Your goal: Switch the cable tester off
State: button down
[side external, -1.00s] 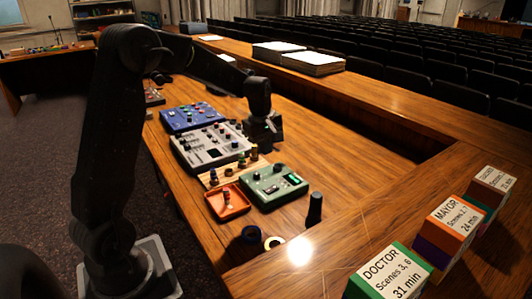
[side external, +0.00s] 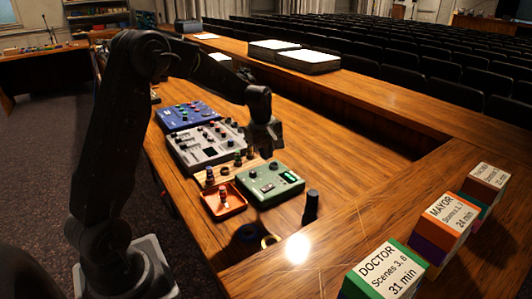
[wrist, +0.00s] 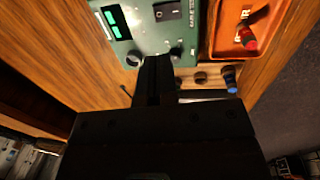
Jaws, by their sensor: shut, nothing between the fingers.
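The cable tester is a green box (side external: 255,197) on the wooden desk in the side view, with a lit green display (side external: 290,177) on its right. In the wrist view the cable tester (wrist: 146,38) is at the top, with its label, a dark rocker switch (wrist: 168,10) and lit green bars (wrist: 114,22). I cannot tell which way the rocker is tipped. My gripper (side external: 270,152) is shut and empty, just beyond the tester's far edge and above it. In the wrist view my gripper (wrist: 153,62) points at the tester's near edge, apart from the rocker.
An orange tray (side external: 224,202) with small parts sits left of the tester. A grey mixer (side external: 198,150) and a blue panel (side external: 187,116) stand behind. A dark upright cylinder (side external: 311,207) stands at right, near labelled blocks (side external: 445,218). The desk right of my gripper is clear.

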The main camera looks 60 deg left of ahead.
aim_at(266, 187)
jog(key=f, duration=0.3)
jog(key=w+f, duration=0.1)
jog(key=f, duration=0.6)
jog(key=shift+w+f, duration=0.2)
jog(key=shift+f, duration=0.2)
jog(key=shift+f, duration=0.1)
jog(key=shift+f, duration=0.15)
jog(key=shift+s, duration=0.15)
jog(key=shift+s+r, duration=0.2)
jog(key=shift+s, duration=0.45)
jog(key=shift+r, duration=0.15)
